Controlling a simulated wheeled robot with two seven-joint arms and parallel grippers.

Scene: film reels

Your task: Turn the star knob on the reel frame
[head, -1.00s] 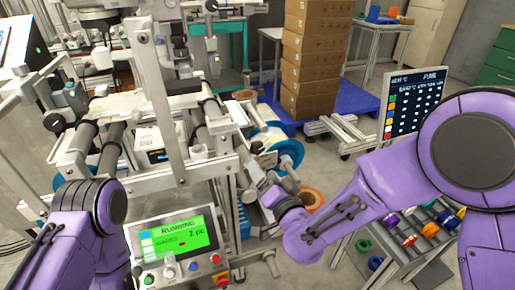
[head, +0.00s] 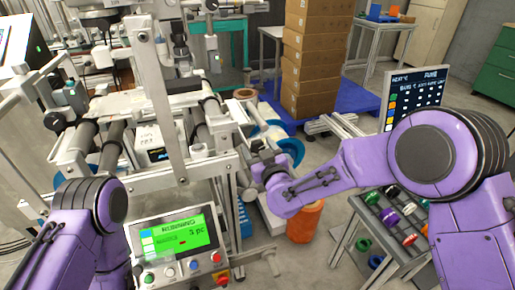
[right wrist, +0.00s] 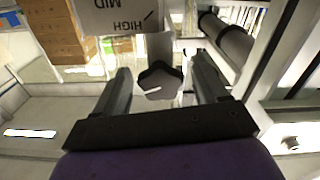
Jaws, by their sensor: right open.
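The dark star knob (right wrist: 160,81) shows in the right wrist view, with a pale metal bar behind it. A plate marked HIGH and MID (right wrist: 113,20) appears upside down beside that bar. My right gripper (right wrist: 162,78) is open, with one finger on either side of the knob and visible gaps to it. In the head view my right gripper (head: 263,166) is at the right side of the grey metal reel frame (head: 173,110); I cannot make out the knob there. My left arm comes in at lower left, but its gripper is not visible.
A control panel (head: 174,243) with a green screen stands in front. A rack of coloured spools (head: 385,235) stands at right. Stacked boxes (head: 310,60) are behind.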

